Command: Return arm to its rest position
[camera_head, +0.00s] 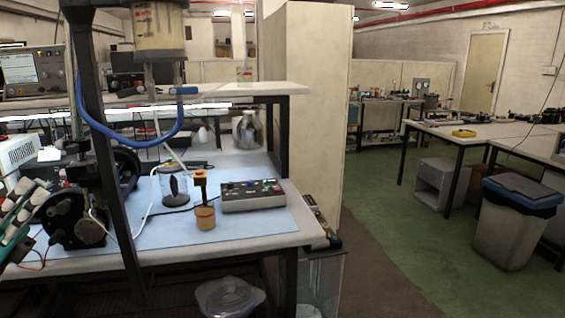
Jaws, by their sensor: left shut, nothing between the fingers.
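My right gripper is not in view. Neither is touched by a gripper. No rest position is marked in the view.
A control box (252,195) lies on the mat at the right. A grey bin (505,235) and a table (480,130) are at right. Green floor between is clear.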

